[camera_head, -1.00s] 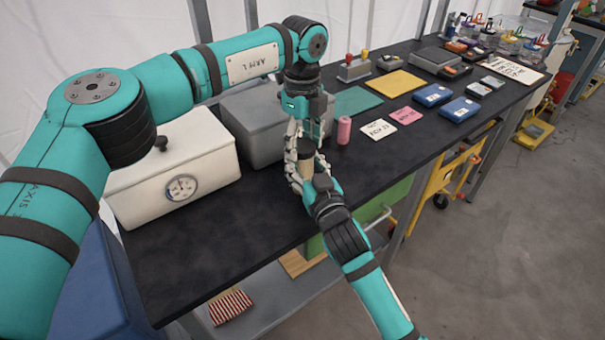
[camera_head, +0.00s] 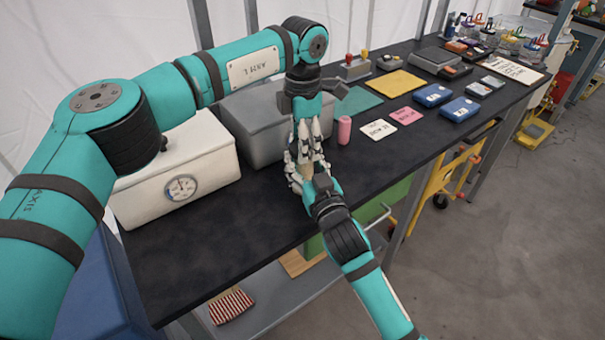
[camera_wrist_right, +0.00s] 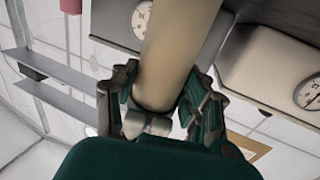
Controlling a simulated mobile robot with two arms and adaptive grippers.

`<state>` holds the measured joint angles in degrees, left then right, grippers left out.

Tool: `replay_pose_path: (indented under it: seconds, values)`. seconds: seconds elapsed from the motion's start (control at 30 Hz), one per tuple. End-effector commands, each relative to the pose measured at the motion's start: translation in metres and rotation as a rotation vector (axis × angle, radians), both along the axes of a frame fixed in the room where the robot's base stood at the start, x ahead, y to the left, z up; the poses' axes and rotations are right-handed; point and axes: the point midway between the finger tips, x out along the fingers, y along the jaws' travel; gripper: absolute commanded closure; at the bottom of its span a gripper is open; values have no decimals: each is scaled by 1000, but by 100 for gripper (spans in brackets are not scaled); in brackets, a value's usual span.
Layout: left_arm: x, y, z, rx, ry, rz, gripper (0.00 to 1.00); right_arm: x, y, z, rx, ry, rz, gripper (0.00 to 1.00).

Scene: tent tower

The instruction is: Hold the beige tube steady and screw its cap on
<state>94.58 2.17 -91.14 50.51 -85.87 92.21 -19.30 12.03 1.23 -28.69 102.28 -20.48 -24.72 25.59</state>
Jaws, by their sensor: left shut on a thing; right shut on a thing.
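The beige tube (camera_wrist_right: 180,45) is large in the right wrist view, with its lower end between the fingers of my right gripper (camera_wrist_right: 160,110). In the head view my right gripper (camera_head: 302,174) comes from below and is shut on the tube, little of which shows there. My left gripper (camera_head: 308,150) points down from above, directly over the right one, with its fingers closed at the tube's upper end. The cap is hidden between the left fingers. I cannot see how it sits on the tube.
Both grippers are above the dark bench (camera_head: 255,235). A grey box (camera_head: 255,125) and a white box with a dial (camera_head: 175,165) stand to the left. A pink cylinder (camera_head: 344,130) stands close on the right, with small cards (camera_head: 379,130) beyond it. The bench front is clear.

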Motion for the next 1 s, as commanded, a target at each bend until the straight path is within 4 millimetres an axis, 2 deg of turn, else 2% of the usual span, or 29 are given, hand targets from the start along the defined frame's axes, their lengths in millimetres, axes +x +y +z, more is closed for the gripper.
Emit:
replay_pose_path:
  seconds: [0.1, 0.37, 0.4, 0.57, 0.87, 1.0]
  values:
    - [0, 0, 0, -1, -1, -60, 88, 0, 1, 0, 1, 0, 2, 100]
    - [0, 0, 0, -1, 0, -64, 88, 0, 1, 0, 1, 0, 2, 100]
    - [0, 0, 0, -1, 0, -64, 47, 0, 1, 0, 1, 0, 2, 100]
    - [0, 0, 0, 0, 0, -63, 26, 0, 1, 0, 1, 0, 1, 100]
    - [0, 0, 2, 0, 0, -63, 26, 0, 0, 0, 1, 0, 1, 100]
    - [0, -1, 14, -2, -2, -63, 26, 0, 0, 0, 1, 1, 1, 100]
